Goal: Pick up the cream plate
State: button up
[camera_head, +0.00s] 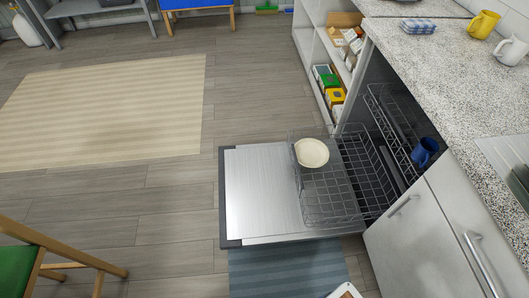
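The cream plate (312,153) is a round, shallow dish. It is at the far left corner of the pulled-out lower wire rack (330,195) of an open dishwasher. The plate's face is turned up towards the camera; I cannot tell whether it lies flat or leans slightly. Nothing covers it. My gripper is not in view.
The lowered dishwasher door (262,195) juts out over the floor. A blue mug (424,152) is in the upper rack. A speckled counter (450,80) and cupboards stand at the right. A wooden chair (60,255) is at the lower left. The floor left of the door is clear.

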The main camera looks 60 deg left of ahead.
aim_at(311, 152)
jog(key=u, duration=1.45)
